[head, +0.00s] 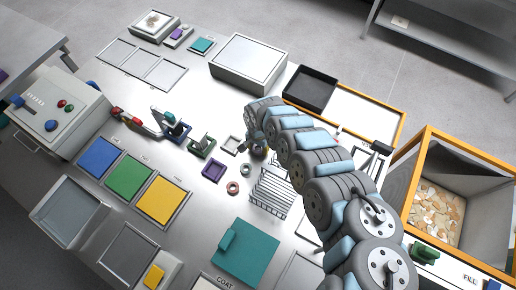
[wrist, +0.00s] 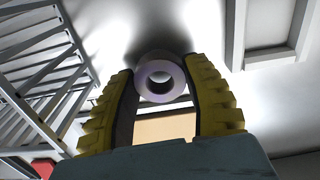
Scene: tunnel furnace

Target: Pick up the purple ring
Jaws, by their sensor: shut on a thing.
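The purple ring (wrist: 160,61) is a thick, pale purple-grey ring, seen in the wrist view between the yellow ribbed fingers of my gripper (wrist: 162,84). The fingers are shut on it, one on each side, with its hole facing the camera. In the head view my gripper (head: 258,151) is over the steel table, left of the top of the wire rack. My arm and gripper largely hide the ring there. I cannot tell how far the ring is from the table surface.
A white wire rack (head: 270,193) stands close to my gripper. A copper ring (head: 232,188) and a grey-green ring (head: 246,169) lie nearby, beside a purple square frame (head: 202,170). A teal plate (head: 246,262) lies at the front. An orange-edged bin (head: 475,160) stands at right.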

